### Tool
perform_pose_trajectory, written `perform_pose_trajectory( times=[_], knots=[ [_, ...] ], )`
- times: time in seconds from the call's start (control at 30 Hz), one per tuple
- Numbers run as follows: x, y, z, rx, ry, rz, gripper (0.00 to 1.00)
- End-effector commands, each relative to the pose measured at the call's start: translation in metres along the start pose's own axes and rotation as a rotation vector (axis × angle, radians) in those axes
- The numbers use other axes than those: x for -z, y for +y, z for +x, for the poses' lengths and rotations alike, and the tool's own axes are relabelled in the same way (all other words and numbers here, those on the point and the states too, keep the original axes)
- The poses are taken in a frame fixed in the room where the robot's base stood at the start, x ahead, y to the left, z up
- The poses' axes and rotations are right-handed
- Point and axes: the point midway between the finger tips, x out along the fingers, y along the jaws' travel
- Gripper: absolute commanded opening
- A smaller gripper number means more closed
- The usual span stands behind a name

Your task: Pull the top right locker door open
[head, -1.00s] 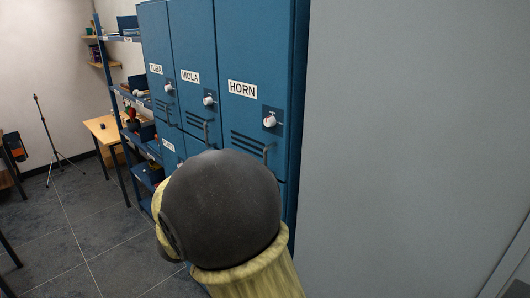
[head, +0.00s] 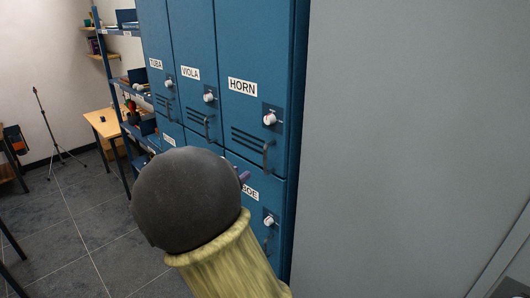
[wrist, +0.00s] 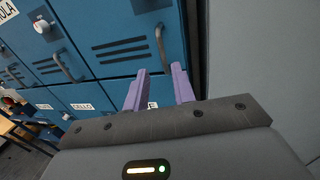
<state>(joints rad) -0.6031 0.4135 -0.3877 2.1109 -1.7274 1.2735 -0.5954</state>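The top right locker door, labelled HORN (head: 243,58), is blue and shut. It has a white dial (head: 269,119), vent slots and a dark upright bar handle (head: 267,156). In the wrist view the handle (wrist: 162,48) stands just beyond my gripper (wrist: 160,71). The two purple fingers are apart, with a gap between them and nothing in it. The handle lies roughly in line with that gap, and I see no contact. In the head view my dark arm link hides most of the gripper; only a bit of purple finger shows.
The VIOLA door (head: 191,73) and TUBA door (head: 155,64) are shut to the left. A lower locker (head: 268,200) with its own dial and handle sits below HORN. A plain grey wall (head: 410,140) stands close on the right. Open floor (head: 80,225) lies left.

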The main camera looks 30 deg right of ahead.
Motion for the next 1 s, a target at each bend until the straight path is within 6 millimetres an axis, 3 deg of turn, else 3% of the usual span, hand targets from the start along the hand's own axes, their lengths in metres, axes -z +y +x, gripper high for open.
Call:
perform_pose_trajectory(
  times=[0.63,0.8,1.0],
  knots=[
    [-0.003,-0.001,0.115,0.004,0.001,-0.002,0.26],
    [-0.001,-0.001,0.133,0.002,0.001,0.0,0.26],
    [0.0,0.0,0.136,0.0,0.001,0.0,0.26]
  ],
)
